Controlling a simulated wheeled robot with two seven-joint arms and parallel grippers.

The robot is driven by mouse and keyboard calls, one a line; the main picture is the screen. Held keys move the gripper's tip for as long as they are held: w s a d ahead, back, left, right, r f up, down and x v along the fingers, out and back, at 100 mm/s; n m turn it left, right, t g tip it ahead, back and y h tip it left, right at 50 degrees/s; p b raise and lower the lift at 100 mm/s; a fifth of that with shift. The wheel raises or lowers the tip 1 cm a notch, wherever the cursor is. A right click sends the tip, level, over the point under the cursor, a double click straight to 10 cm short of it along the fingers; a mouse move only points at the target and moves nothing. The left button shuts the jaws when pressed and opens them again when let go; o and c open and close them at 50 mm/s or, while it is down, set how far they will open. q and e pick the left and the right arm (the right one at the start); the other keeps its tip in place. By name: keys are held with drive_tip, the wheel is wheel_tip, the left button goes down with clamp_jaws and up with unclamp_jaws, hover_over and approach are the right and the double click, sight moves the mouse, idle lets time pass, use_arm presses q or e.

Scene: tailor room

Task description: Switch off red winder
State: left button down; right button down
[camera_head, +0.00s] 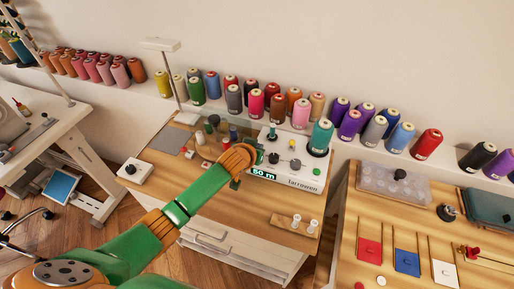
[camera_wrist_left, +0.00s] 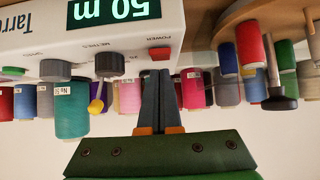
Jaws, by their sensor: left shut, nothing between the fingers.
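The winder (camera_head: 300,178) is a white box with a lit green "50 m" display, knobs and the lettering "Tarrowen"; it stands at the back of the middle wooden table. In the left wrist view, which is upside down, its display (camera_wrist_left: 112,9) and red POWER switch (camera_wrist_left: 160,54) show clearly. My left gripper (camera_wrist_left: 161,78) is shut and empty, its fingertips right at the red switch; I cannot tell whether they touch it. In the head view my left gripper (camera_head: 257,153) is at the winder's left end, and the arm hides the switch. My right gripper is out of view.
Several thread spools (camera_head: 257,102) line the wall ledge behind the winder. A teal spool (camera_head: 320,137) stands on the winder's right end. A small wooden stand (camera_head: 293,224) with white spools sits in front. Another wooden table (camera_head: 388,210) is at right.

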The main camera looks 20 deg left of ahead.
use_arm(q)
drive_tip(key=r+p, duration=0.4)
drive_tip(key=p, duration=0.1)
drive_tip(key=shift+w+a+r, duration=0.15)
drive_tip(key=shift+w+r, duration=0.1)
drive_tip(key=shift+r, duration=0.15)
drive_tip(key=w+r+v, duration=0.1)
drive_tip(key=v, duration=0.8)
drive_tip(key=shift+r, duration=0.3)
drive_tip(key=s+f+m+g, duration=0.1)
drive_tip(key=s+f+g, duration=0.4)
drive_tip(key=s, duration=0.8)
drive_tip(key=s+f+m+g, duration=0.1)
drive_tip(key=s+f+g, duration=0.1)
drive_tip(key=s+f, duration=0.8)
drive_tip(key=s+f+g, duration=0.1)
drive_tip(key=s+f, duration=0.2)
drive_tip(key=f, duration=0.4)
drive_tip(key=s+f, duration=0.2)
drive_tip(key=f, duration=0.5)
drive_tip(key=s+a+f+g+b, duration=0.1)
drive_tip(key=s+a+f, duration=0.1)
drive_tip(key=s+f, duration=0.9)
drive_tip(key=shift+s, duration=0.5)
